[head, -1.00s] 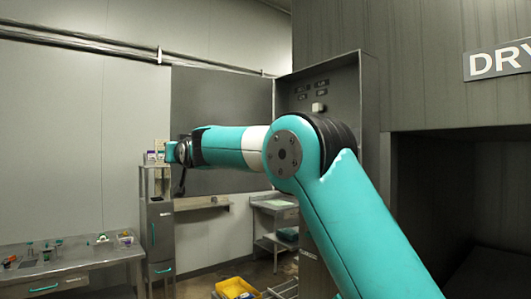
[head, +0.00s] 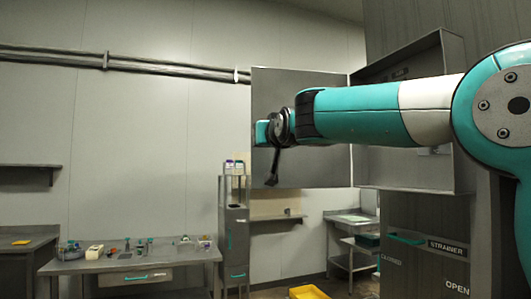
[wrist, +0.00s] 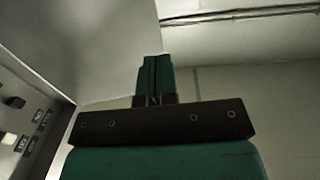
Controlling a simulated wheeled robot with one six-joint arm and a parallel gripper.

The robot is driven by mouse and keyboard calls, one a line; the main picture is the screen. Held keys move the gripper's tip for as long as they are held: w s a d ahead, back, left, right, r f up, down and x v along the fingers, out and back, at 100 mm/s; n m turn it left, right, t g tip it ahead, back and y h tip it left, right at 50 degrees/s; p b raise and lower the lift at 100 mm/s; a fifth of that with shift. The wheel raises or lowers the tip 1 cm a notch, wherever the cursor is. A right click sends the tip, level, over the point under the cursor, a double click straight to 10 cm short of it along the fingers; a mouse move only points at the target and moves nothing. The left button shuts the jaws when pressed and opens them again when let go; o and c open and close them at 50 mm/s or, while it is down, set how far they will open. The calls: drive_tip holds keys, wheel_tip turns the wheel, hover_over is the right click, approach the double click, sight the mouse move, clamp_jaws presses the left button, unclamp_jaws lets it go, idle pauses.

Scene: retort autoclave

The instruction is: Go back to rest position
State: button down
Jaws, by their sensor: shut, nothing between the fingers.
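My gripper (wrist: 155,62) shows in the wrist view with its two green fingers pressed together and nothing between them. In the head view my teal arm stretches level across the right half, and the hand end (head: 263,133) points left, in front of the open grey cabinet door (head: 262,88). The fingers are hard to make out in the head view. The hand appears clear of the door, though the gap cannot be told.
The open grey wall cabinet (head: 440,95) is behind my arm. A metal bench (head: 75,265) with small items stands at the lower left, beside a narrow cabinet (head: 234,240) with bottles on top. A yellow bin (head: 308,292) is on the floor. A switch panel shows in the wrist view (wrist: 28,130).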

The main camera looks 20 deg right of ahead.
drive_tip(key=s+a+f+n+g+y, duration=0.2)
drive_tip(key=s+a+f+g, duration=0.25)
drive_tip(key=s+f, duration=0.5)
drive_tip(key=s+a+f+n+g+y, duration=0.35)
drive_tip(key=s+f+g, duration=0.2)
drive_tip(key=f, duration=0.75)
drive_tip(key=s+f+g, duration=0.2)
drive_tip(key=s+f, duration=0.2)
drive_tip(key=s, duration=0.4)
drive_tip(key=s+a+f+n+g, duration=0.1)
drive_tip(key=s+f+g, duration=0.2)
drive_tip(key=s+f, duration=0.2)
drive_tip(key=s+a+f+n+g, duration=0.1)
drive_tip(key=s+f+g, duration=0.2)
drive_tip(key=s, duration=0.8)
wheel_tip(320, 180, down, 2)
drive_tip(key=shift+s, duration=0.2)
drive_tip(key=shift+a+n, duration=0.2)
drive_tip(key=shift+n, duration=0.05)
